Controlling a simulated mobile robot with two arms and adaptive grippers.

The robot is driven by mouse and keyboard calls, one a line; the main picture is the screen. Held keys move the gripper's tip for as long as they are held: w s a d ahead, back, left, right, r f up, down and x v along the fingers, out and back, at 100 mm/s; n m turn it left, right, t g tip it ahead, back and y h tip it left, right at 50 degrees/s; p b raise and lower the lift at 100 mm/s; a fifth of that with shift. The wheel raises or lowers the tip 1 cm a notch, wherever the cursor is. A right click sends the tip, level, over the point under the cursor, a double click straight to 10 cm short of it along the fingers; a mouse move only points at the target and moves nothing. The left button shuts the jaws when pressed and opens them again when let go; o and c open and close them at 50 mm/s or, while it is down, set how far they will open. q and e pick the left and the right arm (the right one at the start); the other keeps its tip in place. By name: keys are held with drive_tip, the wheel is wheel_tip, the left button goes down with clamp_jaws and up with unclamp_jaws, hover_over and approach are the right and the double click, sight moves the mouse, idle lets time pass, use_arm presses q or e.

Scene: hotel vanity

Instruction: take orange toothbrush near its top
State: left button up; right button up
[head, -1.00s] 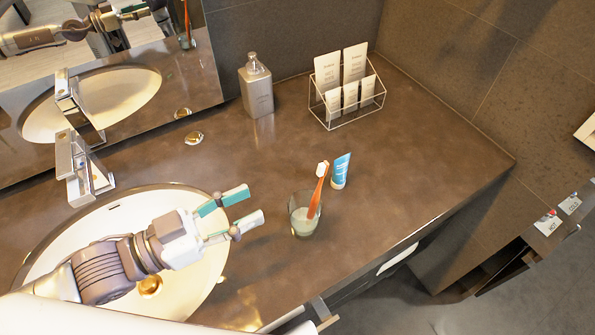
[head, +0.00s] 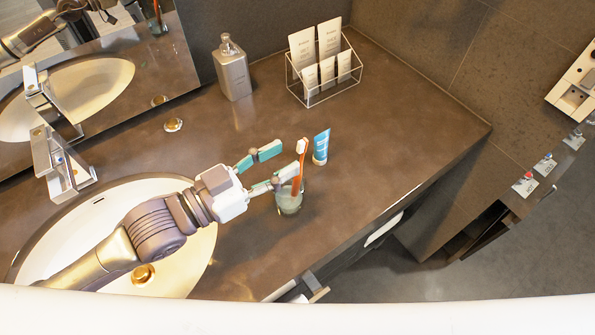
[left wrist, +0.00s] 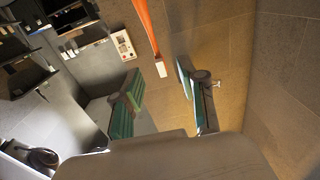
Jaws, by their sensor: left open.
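The orange toothbrush (head: 301,165) leans upright in a clear glass (head: 289,200) on the brown counter, its white-bristled head up. My left gripper (head: 282,160) is open and empty, at the upper part of the brush, with its nearer finger overlapping the brush in the head view. In the left wrist view the brush (left wrist: 147,28) comes down from the top edge, its white tip in line with the gap between my open fingers (left wrist: 158,72). I cannot tell whether the brush is inside the gap. My right gripper is not in view.
A blue tube (head: 321,147) stands just right of the brush. A grey soap bottle (head: 232,70) and a wire rack of cards (head: 325,72) stand at the back. The sink (head: 110,205) lies under my left arm. The counter's right part is clear.

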sight(298, 150)
use_arm(q)
drive_tip(key=p+x, duration=0.1)
drive_tip(key=x, duration=0.3)
drive_tip(key=shift+r, duration=0.2)
drive_tip(key=shift+w+d+f, duration=0.15)
drive_tip(key=shift+d, duration=0.1)
clamp_jaws()
